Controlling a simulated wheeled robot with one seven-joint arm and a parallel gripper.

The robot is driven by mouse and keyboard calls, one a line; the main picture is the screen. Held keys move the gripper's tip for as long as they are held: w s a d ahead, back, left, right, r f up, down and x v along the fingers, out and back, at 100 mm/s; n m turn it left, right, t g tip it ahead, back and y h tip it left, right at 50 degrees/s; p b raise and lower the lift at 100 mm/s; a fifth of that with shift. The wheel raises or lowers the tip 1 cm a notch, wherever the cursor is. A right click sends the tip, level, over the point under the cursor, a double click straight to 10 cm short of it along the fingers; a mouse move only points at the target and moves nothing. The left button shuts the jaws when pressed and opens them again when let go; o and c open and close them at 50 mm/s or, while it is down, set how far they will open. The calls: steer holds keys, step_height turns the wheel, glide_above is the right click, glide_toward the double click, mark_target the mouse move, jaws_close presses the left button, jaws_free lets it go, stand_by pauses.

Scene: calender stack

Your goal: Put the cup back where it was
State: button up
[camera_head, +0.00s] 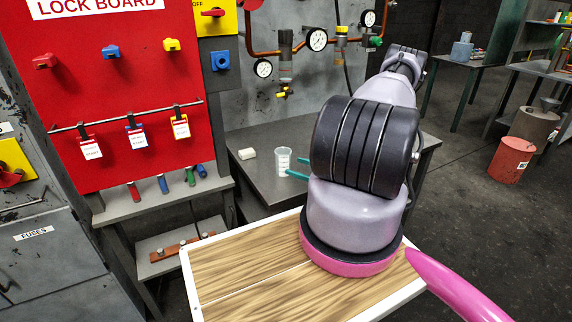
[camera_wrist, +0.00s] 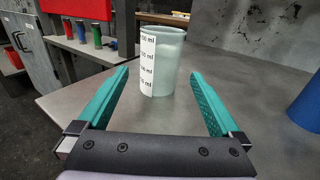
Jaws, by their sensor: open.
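The cup (camera_head: 283,160) is a pale translucent beaker with a white label of ml marks. It stands upright on the grey metal table (camera_head: 262,190). In the wrist view the cup (camera_wrist: 163,62) is just beyond the fingertips, centred between them. My gripper (camera_wrist: 160,80) has two teal fingers spread wide, with nothing held between them. In the head view my gripper (camera_head: 296,168) points left at the cup from its right side, its tips close to it. Whether a fingertip touches the cup I cannot tell. Most of the gripper is hidden behind my arm.
A small whitish block (camera_head: 247,154) lies left of the cup. A blue object (camera_wrist: 306,104) stands at the right edge of the wrist view. Pipes with gauges (camera_head: 316,40) hang on the wall behind. The red lock board (camera_head: 110,100) stands left.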

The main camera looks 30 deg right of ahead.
steer(key=shift+v, duration=1.45)
steer(key=a+r+n+g+y, duration=0.1)
steer(key=a+r+n+g, duration=0.35)
steer(key=r, duration=0.45)
steer(key=a+r+n+g, duration=0.4)
steer(key=r+n, duration=0.1)
steer(key=r, duration=0.3)
steer(key=a+r+n+g+y, duration=0.1)
steer(key=a+r+n+g, duration=0.35)
steer(key=r, duration=0.45)
steer(key=s+a+r+n+t+h, duration=0.1)
steer(key=s+a+r+n+h, duration=0.1)
steer(key=s+r, duration=0.4)
steer(key=s+a+r+n+t+h, duration=0.2)
steer(key=s+a+r+n+h, duration=0.1)
steer(key=r, duration=0.6)
steer(key=s+a+r+n+t+h, duration=0.2)
steer(key=s+r+n+h, duration=0.2)
steer(key=s+r+n, duration=0.2)
steer(key=s+r, duration=0.2)
steer(key=s, duration=0.1)
steer(key=shift+a+r+h, duration=0.3)
steer(key=shift+r, duration=0.05)
